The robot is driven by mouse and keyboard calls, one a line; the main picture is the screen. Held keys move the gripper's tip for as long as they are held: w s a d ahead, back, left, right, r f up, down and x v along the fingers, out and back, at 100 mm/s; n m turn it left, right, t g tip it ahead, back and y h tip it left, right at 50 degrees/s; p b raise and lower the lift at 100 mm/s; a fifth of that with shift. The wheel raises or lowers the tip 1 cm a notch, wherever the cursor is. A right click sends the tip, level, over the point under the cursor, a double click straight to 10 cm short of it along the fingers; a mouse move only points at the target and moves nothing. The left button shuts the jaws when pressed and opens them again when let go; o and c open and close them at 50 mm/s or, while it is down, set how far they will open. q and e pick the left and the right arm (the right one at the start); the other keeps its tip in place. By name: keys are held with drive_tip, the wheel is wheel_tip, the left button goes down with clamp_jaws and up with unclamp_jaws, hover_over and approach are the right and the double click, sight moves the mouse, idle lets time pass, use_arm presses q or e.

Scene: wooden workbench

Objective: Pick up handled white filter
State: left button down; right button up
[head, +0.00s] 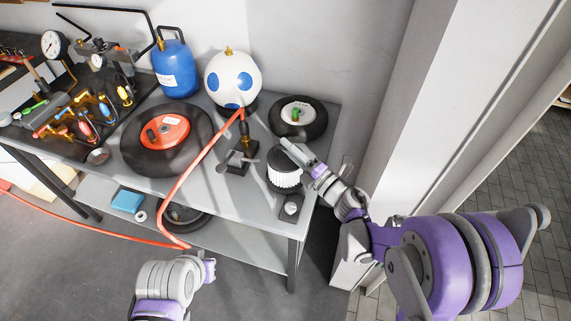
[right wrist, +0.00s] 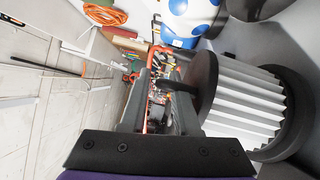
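The white pleated filter (head: 284,177) with dark end caps stands near the right end of the grey workbench (head: 215,194). In the right wrist view, the filter (right wrist: 242,100) fills the right side, lying sideways in the picture, with a dark handle-like part (right wrist: 176,86) at its left end. My right gripper (head: 291,150) is over the filter's top in the head view, close to it; whether it touches is unclear.
A wheel (head: 297,117) lies behind the filter. A dark stand (head: 240,157) and an orange hose (head: 196,166) are left of it; a small square part (head: 291,207) is in front. A white ball-like tank (head: 233,77) and blue cylinder (head: 175,68) stand behind.

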drive_tip(key=shift+w+a, duration=0.15)
drive_tip(key=shift+w, duration=0.1)
drive_tip(key=shift+s, duration=0.1)
clamp_jaws()
idle(1.2)
